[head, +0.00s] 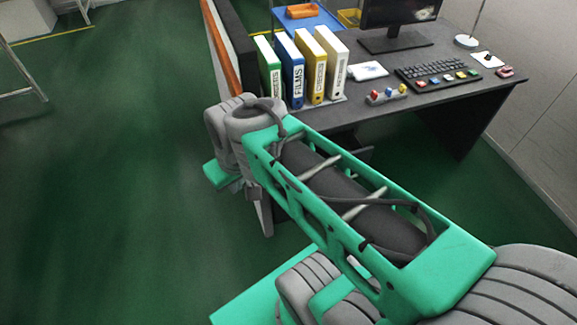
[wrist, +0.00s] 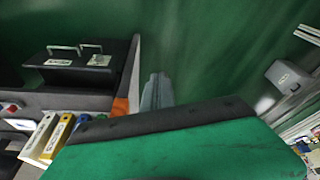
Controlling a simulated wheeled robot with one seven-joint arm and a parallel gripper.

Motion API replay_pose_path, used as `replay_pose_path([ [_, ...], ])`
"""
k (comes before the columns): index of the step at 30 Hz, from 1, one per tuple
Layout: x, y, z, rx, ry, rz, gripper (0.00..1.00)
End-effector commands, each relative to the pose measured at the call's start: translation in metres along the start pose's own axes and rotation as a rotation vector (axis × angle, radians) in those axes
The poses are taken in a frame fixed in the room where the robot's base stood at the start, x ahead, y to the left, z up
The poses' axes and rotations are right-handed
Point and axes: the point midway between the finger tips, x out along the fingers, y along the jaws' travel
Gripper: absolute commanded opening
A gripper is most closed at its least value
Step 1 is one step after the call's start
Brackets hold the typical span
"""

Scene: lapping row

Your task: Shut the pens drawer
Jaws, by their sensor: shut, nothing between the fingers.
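My gripper (wrist: 157,92) shows in the wrist view as narrow grey fingers, shut and empty, just beyond the dark edge of my own green hand. To its left is a dark drawer unit (wrist: 112,75) at the desk, with two metal handles and white labels too small to read. I cannot tell which label belongs to the pens drawer or how far any drawer stands out. The fingers appear apart from the unit, past its side edge. In the head view my arm covers the desk's near side, so the drawers and my fingertips cannot be made out.
The dark desk (head: 345,113) holds several binders (head: 291,72), a keyboard (head: 438,72), a monitor (head: 398,12) and a rack of coloured items (head: 386,95). An orange-edged panel (head: 222,48) stands at the desk's left end.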

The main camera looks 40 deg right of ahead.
Motion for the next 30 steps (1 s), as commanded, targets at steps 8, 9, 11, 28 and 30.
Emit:
replay_pose_path([
  [8,0.13,0.109,-0.005,-0.484,0.043,-0.114,0.0],
  [9,0.15,0.133,-0.001,-0.571,0.08,-0.13,0.0],
  [11,0.176,0.168,0.009,-0.695,0.148,-0.139,0.0],
  [28,0.256,0.261,0.05,-1.07,0.409,-0.018,0.0],
  [30,0.27,0.258,0.045,-1.069,0.407,-0.018,0.0],
])
